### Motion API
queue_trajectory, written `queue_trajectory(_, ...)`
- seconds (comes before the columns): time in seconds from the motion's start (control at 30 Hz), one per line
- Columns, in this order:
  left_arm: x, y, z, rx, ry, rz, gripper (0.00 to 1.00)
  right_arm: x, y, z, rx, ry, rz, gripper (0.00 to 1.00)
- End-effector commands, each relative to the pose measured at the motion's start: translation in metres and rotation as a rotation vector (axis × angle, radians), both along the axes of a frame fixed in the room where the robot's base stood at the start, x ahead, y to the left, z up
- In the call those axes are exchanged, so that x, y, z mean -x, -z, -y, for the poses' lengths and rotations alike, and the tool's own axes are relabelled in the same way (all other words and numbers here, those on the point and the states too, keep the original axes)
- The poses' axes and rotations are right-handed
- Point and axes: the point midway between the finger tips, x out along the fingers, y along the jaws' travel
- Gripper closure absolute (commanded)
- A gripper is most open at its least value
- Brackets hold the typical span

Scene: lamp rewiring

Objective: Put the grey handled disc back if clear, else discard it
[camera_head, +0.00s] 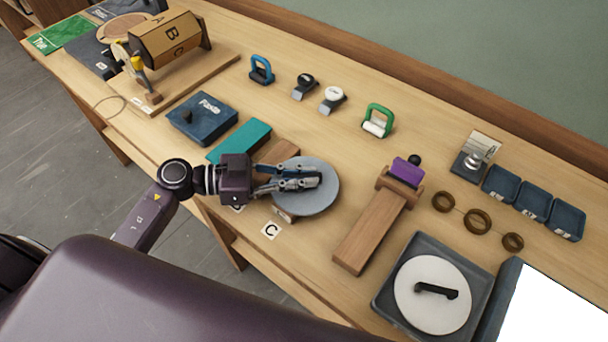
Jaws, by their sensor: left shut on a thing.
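A round grey disc (322,197) is at the middle of the workbench. My left gripper (316,178) reaches over it from the left and is shut at the disc's top; its fingers hide the handle. The disc covers part of a wooden block (278,154). I cannot tell if the disc rests on the block or hangs just above it. A second, paler disc (419,309) with a black handle lies in a dark square tray (397,271) at the front right. My right gripper is not in view.
A teal block (241,139) and a dark "Paste" box (203,119) stand left of the disc. A wooden stand with a purple block (405,168) is to the right, with several brown rings (478,220) and dark trays (534,201) beyond. Bare bench lies behind the disc.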

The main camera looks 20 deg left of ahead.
Motion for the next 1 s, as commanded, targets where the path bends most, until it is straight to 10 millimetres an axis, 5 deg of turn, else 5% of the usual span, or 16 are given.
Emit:
queue_trajectory(0.47,0.001,0.017,0.001,-0.001,0.0,-0.009,1.0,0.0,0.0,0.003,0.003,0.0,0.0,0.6)
queue_trajectory(0.5,0.002,0.018,0.001,-0.003,0.001,-0.01,0.88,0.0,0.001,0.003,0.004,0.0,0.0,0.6)
queue_trajectory(0.63,0.003,0.02,0.001,-0.002,0.002,-0.014,0.74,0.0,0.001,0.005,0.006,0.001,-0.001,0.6)
queue_trajectory(1.0,0.003,0.015,0.002,-0.001,0.003,-0.014,0.73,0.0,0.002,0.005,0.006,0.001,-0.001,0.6)
